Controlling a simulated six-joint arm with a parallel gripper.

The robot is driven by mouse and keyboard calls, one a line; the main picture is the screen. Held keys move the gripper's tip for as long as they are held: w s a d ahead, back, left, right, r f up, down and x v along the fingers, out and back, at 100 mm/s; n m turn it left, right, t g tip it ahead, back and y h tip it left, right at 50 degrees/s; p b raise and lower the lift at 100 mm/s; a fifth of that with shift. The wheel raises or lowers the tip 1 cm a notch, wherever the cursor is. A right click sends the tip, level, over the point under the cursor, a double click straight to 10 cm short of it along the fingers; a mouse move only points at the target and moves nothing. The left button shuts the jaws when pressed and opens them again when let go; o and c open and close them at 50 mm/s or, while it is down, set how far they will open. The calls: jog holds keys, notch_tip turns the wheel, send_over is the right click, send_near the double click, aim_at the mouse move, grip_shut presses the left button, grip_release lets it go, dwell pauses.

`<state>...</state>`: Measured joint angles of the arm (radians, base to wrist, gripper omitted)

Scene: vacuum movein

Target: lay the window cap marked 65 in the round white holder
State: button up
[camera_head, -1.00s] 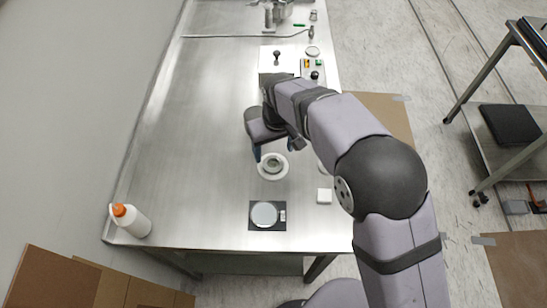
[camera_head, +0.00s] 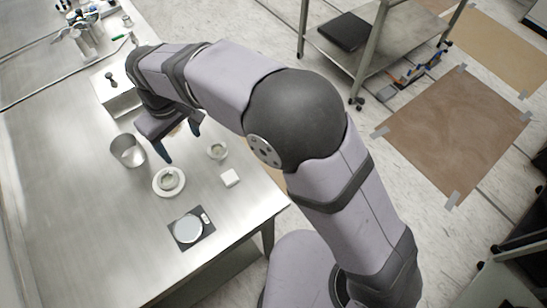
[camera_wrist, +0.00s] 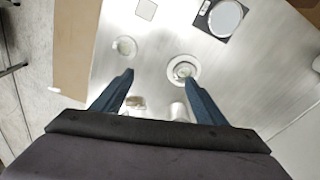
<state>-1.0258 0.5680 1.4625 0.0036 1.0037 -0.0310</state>
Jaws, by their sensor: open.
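The round white holder (camera_head: 158,190) sits on the steel table, a pale ring with a grey-green round piece (camera_head: 169,180) inside it. The holder also shows in the wrist view (camera_wrist: 172,78), just beyond the right-hand finger. A small round pale piece (camera_head: 217,151) lies to its right, also in the wrist view (camera_wrist: 125,47). No 65 can be read, so I cannot tell which piece is the marked cap. My gripper (camera_head: 182,146) is open, its blue fingers apart above the table behind the holder. Nothing shows held between them in the wrist view (camera_wrist: 158,77).
A metal cup (camera_head: 122,147) stands left of my gripper. A white block (camera_head: 230,177) and a scale with a round plate (camera_head: 188,229) lie nearer the front edge. A white box (camera_head: 118,98) stands farther back. The table's left part (camera_head: 65,200) is clear.

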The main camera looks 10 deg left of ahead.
jog(key=w+d+m, duration=0.3)
jog(key=d, duration=1)
jog(key=w+d+m, duration=0.3)
jog(key=w+d, duration=0.1)
jog(key=d, duration=0.9)
jog(key=s+d+f+m, duration=0.1)
jog(key=s+d+m, duration=0.2)
jog(key=s+d, duration=0.2)
jog(key=s+d+f+m+h, duration=0.1)
jog(key=s+d, duration=0.5)
jog(key=d, duration=0.6)
jog(key=shift+d+f+m+g, duration=0.15)
jog(key=shift+f+m+g, duration=0.15)
jog(key=shift+f+m, duration=0.6)
jog(key=shift+r, duration=0.1)
